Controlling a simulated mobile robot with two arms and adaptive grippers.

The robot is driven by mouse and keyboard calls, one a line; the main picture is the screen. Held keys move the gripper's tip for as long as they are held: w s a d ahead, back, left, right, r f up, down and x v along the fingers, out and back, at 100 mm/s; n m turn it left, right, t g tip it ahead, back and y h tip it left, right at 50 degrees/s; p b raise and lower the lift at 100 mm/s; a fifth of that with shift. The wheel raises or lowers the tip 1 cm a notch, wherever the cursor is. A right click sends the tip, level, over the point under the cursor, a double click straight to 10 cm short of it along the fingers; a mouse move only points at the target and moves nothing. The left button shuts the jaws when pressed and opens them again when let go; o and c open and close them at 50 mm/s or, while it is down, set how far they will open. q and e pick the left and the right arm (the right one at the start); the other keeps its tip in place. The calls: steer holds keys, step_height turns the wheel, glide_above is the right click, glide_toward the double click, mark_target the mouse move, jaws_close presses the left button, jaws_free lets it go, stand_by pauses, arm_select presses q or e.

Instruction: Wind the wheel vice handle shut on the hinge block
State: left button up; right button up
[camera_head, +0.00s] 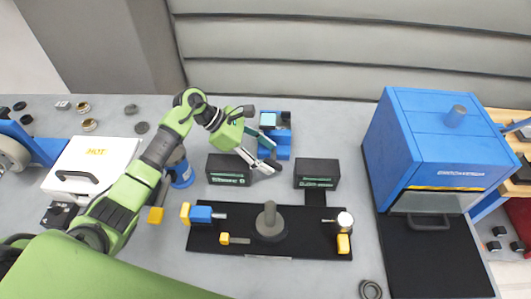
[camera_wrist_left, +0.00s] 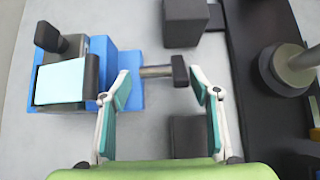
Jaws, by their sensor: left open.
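The blue vice (camera_head: 283,143) stands on the bench behind the two dark boxes. In the left wrist view its blue body (camera_wrist_left: 104,57) lies at the left, with a pale cyan block (camera_wrist_left: 60,82), seemingly the hinge block, between dark jaws. A grey screw (camera_wrist_left: 156,72) runs right from the vice to the dark handle (camera_wrist_left: 181,71). My left gripper (camera_head: 267,165) is at the vice's front. Its open fingers also show in the left wrist view (camera_wrist_left: 161,88), with the screw and handle end between their tips. Contact cannot be told. My right gripper is out of view.
Two dark boxes (camera_head: 228,170) (camera_head: 317,174) stand close in front of the vice. A black mat (camera_head: 300,246) with a grey post (camera_head: 269,222) and yellow-handled tools lies nearer. A blue cabinet (camera_head: 440,145) stands at right, a white hot box (camera_head: 92,170) at left.

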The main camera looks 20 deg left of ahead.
arm_select(q)
steer(key=c, duration=0.8)
steer(key=shift+c, duration=0.2)
steer(key=shift+w+r+y+b, duration=0.15)
steer(key=shift+y+b, duration=0.55)
steer(key=shift+b, duration=0.35)
steer(key=shift+d+r+y, duration=0.15)
steer(key=shift+r+y, duration=0.05)
steer(key=shift+y, duration=0.3)
steer(key=shift+d+r+g+y, duration=0.15)
steer(key=shift+g+y, duration=0.1)
steer(key=shift+y, duration=0.35)
steer(key=shift+d+g+y, duration=0.15)
steer(key=shift+g+y, duration=0.1)
steer(key=shift+y, duration=0.35)
steer(key=shift+d+r+g+y+b, duration=0.1)
steer(key=shift+d+g+y+b, duration=0.1)
steer(key=shift+y+b, duration=0.65)
steer(key=shift+d+g+y+b, duration=0.2)
steer(key=shift+y+b, duration=0.15)
steer(key=shift+y, duration=1)
